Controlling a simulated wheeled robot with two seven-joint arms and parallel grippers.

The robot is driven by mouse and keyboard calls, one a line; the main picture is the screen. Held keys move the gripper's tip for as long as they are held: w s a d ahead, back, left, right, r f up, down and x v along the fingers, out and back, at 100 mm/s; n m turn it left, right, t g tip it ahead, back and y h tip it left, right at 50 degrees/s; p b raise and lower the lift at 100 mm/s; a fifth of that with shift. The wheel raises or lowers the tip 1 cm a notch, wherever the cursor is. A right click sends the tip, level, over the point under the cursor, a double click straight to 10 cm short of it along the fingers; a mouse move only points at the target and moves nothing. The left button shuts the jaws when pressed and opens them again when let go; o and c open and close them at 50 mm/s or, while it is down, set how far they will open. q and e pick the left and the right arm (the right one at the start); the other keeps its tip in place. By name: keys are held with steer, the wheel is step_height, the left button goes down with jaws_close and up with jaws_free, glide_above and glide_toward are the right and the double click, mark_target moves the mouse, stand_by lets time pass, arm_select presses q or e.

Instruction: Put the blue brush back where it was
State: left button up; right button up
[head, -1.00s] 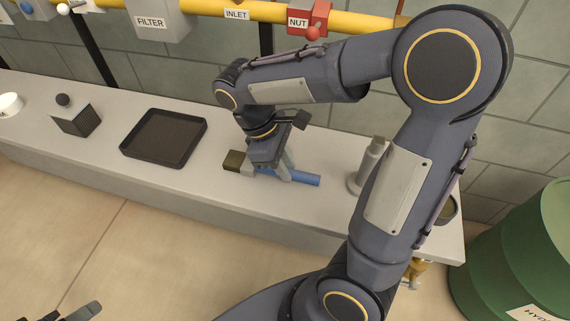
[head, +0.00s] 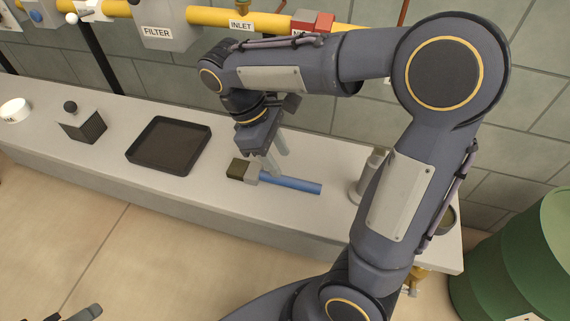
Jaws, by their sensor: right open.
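The blue brush (head: 292,184) lies flat on the pale bench (head: 215,195), right of the black tray. Its dark bristle end points left and its blue handle points right. My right gripper (head: 277,165) is open just above and behind the brush, near the grey ferrule, with its fingers pointing down. The fingers hold nothing. At the lower left edge a small part of my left gripper (head: 82,314) shows; its jaws are mostly out of the picture.
A grey cylinder (head: 366,174) stands right of the brush. A green drum (head: 520,260) is at the far right. Yellow pipework runs behind.

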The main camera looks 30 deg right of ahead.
mark_target(268, 174)
steer(key=p+v, duration=0.1)
steer(key=v, duration=0.5)
steer(key=shift+s+a+f+m+t+y, duration=0.1)
steer(key=shift+s+f+m+t+y, duration=0.9)
steer(key=shift+s+m+t, duration=0.85)
steer(key=shift+s+d+f+m+t+y, duration=0.1)
steer(key=shift+s+f+m+t+y, duration=0.6)
steer(key=shift+s+m+t+y, duration=1.15)
steer(key=shift+s+a+f+m+t+y, duration=0.1)
steer(key=shift+s+f+m+t+y, duration=0.65)
steer(key=shift+s, duration=1.9)
steer(key=shift+f+m+h, duration=0.15)
steer(key=shift+m+h, duration=0.15)
steer(key=shift+m, duration=0.15)
